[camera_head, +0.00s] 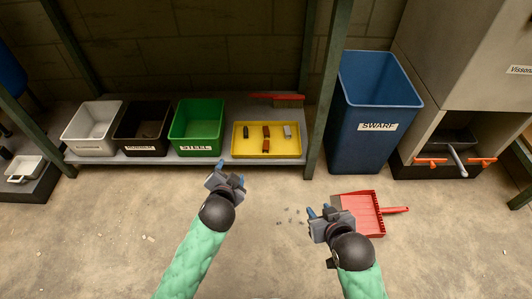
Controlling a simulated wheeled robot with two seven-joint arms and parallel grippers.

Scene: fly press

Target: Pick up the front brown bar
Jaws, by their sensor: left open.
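The front brown bar (266,145) lies in the yellow tray (240,153) on the low shelf, near the tray's front side. Another brown bar (266,131) lies just behind it. My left gripper (231,172) is open and empty, in front of the shelf, below and left of the tray in the picture and apart from the bar. My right gripper (319,210) looks open and empty, further right and nearer, beside the red dustpan.
The tray also holds a dark piece (246,130) and a grey block (288,131). White (93,149), black (140,148) and green (195,148) bins stand left of it. A green post (321,120) and blue swarf bin (370,150) are right. A red dustpan (362,212) lies on the floor.

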